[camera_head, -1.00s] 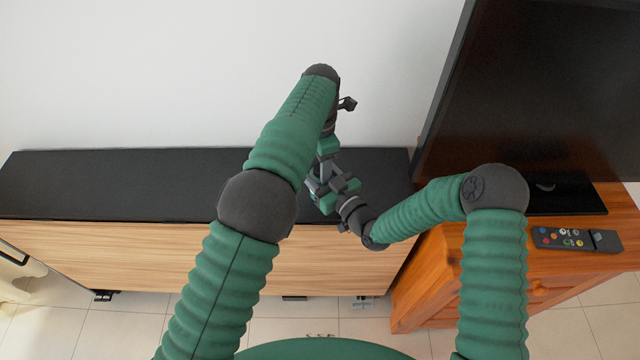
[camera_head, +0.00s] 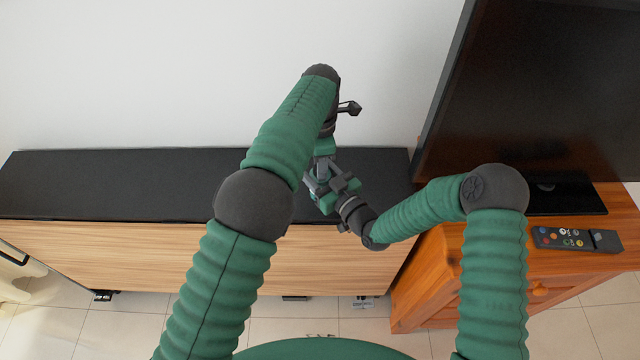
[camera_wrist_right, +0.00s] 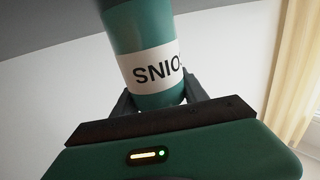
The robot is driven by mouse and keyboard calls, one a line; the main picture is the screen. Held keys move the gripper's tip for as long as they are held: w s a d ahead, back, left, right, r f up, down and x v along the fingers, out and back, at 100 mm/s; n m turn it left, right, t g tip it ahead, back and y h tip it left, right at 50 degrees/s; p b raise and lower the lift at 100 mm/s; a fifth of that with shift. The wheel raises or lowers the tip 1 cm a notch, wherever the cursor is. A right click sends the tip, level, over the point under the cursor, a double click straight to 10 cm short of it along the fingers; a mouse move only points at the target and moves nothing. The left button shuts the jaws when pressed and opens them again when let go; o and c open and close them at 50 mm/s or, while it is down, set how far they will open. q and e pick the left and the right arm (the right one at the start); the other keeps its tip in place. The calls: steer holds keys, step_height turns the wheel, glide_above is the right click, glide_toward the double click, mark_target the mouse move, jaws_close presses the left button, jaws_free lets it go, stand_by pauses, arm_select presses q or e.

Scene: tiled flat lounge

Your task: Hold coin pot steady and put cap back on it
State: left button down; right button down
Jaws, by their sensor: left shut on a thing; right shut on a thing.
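The coin pot (camera_wrist_right: 140,30) is a green cylinder with a white label, and its dark letters appear upside down in the right wrist view. My right gripper (camera_wrist_right: 157,100) is shut on it, a dark finger on each side. In the head view my right gripper (camera_head: 330,190) is above the black cabinet top, where I cannot make out the pot clearly. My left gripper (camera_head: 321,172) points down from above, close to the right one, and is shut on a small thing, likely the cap. My left arm and the grippers hide the cap and the pot's mouth.
The black cabinet top (camera_head: 110,185) is bare on the left, against a white wall. On the right a wooden cabinet (camera_head: 440,270) carries a dark television (camera_head: 550,90) and a remote control (camera_head: 577,239). A curtain (camera_wrist_right: 297,70) shows in the right wrist view.

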arm_select(q)
steer(key=shift+w+a+m, duration=0.1)
steer(key=shift+m, duration=0.3)
steer(key=c, duration=1.1)
jaws_free()
steer(key=shift+r, duration=2.35)
step_height(320, 180, up, 3)
steer(key=n, duration=0.3)
steer(key=shift+r, duration=0.2)
